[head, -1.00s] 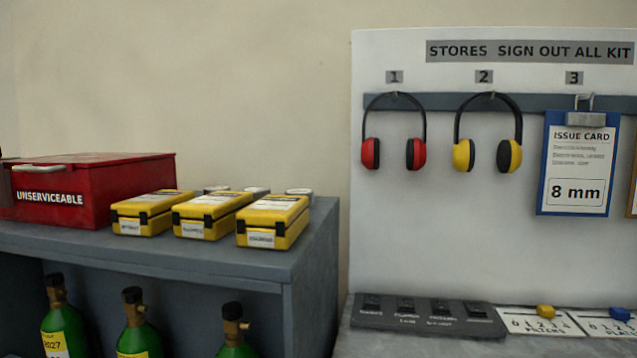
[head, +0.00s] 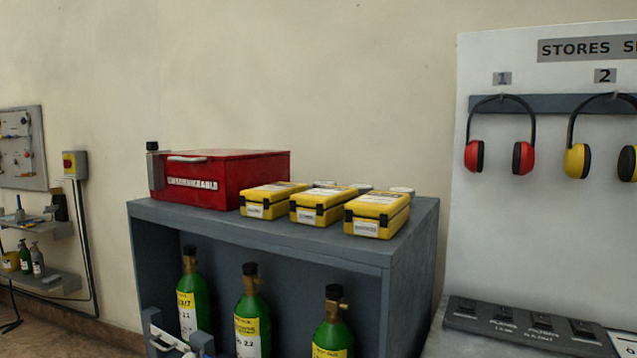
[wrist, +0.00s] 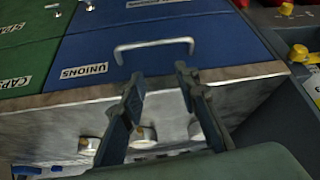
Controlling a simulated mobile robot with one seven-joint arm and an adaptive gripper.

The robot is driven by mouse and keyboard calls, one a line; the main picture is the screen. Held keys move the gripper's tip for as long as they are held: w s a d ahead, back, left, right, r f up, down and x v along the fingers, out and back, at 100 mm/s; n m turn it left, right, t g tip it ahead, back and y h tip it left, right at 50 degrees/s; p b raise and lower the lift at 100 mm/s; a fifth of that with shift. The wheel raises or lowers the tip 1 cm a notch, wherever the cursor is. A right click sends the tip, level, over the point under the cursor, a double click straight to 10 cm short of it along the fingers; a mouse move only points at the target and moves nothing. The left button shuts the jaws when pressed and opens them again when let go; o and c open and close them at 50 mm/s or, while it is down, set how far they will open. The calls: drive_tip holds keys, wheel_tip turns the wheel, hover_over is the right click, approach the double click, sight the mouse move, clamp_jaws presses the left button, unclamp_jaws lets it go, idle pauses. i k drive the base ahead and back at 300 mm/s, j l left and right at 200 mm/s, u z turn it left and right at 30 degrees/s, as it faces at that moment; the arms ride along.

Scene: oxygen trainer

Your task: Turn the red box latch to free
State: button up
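The red box (head: 240,178) marked UNSERVICEABLE stands on the left part of a grey shelf unit's top in the head view. A pale bar (head: 187,159) lies along the upper front of the box. A grey upright piece with a black top (head: 153,165) is at its left end. I cannot tell which of these is the latch, or how it is set. My gripper (wrist: 158,90) shows in the wrist view with its two fingers apart and nothing between them.
Several yellow cases (head: 375,214) stand close to the right of the red box. Green cylinders (head: 250,320) stand in the shelf unit (head: 300,245) below. A white board (head: 540,230) with ear defenders is at the right. Wall-mounted gear is at the far left.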

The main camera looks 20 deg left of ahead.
sight(153, 147)
drive_tip(key=u, duration=1.25)
